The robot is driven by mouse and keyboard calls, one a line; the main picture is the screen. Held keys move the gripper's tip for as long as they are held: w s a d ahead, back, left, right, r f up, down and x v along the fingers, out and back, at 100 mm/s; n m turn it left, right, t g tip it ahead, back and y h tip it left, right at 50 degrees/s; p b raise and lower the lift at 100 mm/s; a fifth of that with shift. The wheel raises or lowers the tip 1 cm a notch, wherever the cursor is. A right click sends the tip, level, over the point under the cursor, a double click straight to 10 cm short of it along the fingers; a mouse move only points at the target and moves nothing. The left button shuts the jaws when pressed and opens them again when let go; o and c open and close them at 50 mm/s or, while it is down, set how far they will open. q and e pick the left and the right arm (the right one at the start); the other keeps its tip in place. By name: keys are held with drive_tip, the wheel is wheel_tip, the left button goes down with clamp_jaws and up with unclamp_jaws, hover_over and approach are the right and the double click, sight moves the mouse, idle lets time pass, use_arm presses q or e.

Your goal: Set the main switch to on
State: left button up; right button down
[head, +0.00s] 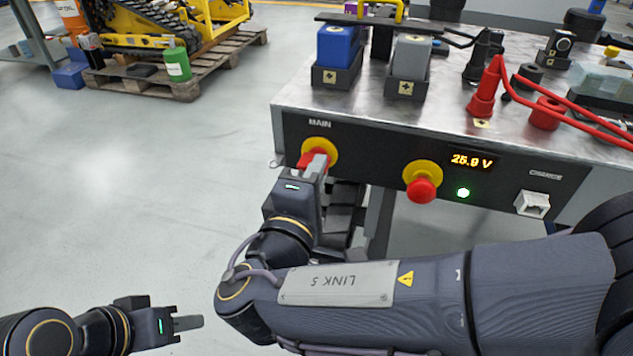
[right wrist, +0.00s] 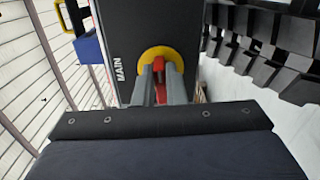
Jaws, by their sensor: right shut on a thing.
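The main switch (head: 307,159) is a red handle on a round yellow plate (head: 331,147), under the word MAIN on the black front panel. My right gripper (head: 317,165) is shut on the red handle. The right wrist view shows the red handle (right wrist: 160,80) between its two grey fingers; they hide part of it. The handle appears to lie roughly along the panel's length. My left gripper (head: 188,323) is low at the left, over the floor, far from the panel; its finger gap is not visible.
To the right on the panel are a red mushroom button (head: 421,189), a display (head: 471,161) reading 25.9 V, a lit green lamp (head: 463,193) and a white CHARGE socket (head: 532,204). Blue (head: 338,46) and grey (head: 411,57) blocks stand on the bench top. Floor at left is clear.

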drive_tip(key=shift+f+m, duration=0.1)
drive_tip(key=shift+m, duration=0.2)
drive_tip(key=c, duration=1.5)
unclamp_jaws()
drive_tip(key=p+v, duration=0.2)
drive_tip(key=v, duration=0.6)
drive_tip(key=shift+w, duration=0.1)
